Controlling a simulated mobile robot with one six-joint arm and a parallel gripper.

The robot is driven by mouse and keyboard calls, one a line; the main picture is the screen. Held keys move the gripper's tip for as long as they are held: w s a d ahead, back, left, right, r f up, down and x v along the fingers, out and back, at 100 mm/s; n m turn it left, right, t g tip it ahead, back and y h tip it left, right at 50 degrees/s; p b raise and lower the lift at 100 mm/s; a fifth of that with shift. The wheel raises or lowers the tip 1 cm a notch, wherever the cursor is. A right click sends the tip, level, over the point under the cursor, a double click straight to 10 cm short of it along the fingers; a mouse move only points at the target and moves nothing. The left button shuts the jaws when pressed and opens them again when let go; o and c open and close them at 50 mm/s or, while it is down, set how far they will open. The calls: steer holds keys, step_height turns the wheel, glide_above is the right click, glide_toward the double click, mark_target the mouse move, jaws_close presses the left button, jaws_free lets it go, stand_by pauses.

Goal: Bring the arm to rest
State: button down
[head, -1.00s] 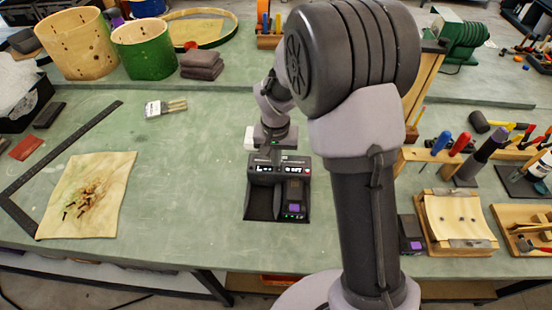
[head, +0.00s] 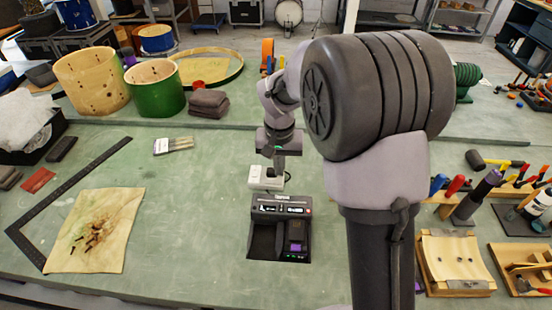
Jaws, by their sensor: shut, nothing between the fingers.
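My gripper (head: 278,172) is in the middle of the head view, pointing down. Its fingers are small in the picture, shut and empty. It hangs in front of or above a small white box (head: 257,180), behind the black charger (head: 281,212); I cannot tell the exact height. My arm rises from the lower right, with its large dark elbow across the right middle, and hides part of the bench. A battery with a purple patch (head: 297,236) sits in the charger's right bay. The left bay looks empty.
Drum shells, one plain wood (head: 92,82) and one green (head: 155,90), stand at the back left beside folded dark cloths (head: 208,103). A stained cloth (head: 95,230) and a black square ruler (head: 22,238) lie left. Tools and a wooden jig (head: 455,262) are right. The bench between is clear.

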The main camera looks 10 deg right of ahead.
steer(key=s+a+r+t+b, duration=0.1)
steer(key=s+r+b, duration=0.3)
steer(key=s+r, duration=0.25)
steer(key=s+a+t+y+b, duration=0.2)
steer(key=s+b, duration=0.3)
steer(key=s, duration=1.4)
steer(key=shift+s+a+f+m+t, duration=0.2)
steer(key=shift+a+f+m+t, duration=0.15)
steer(key=shift+t, duration=0.45)
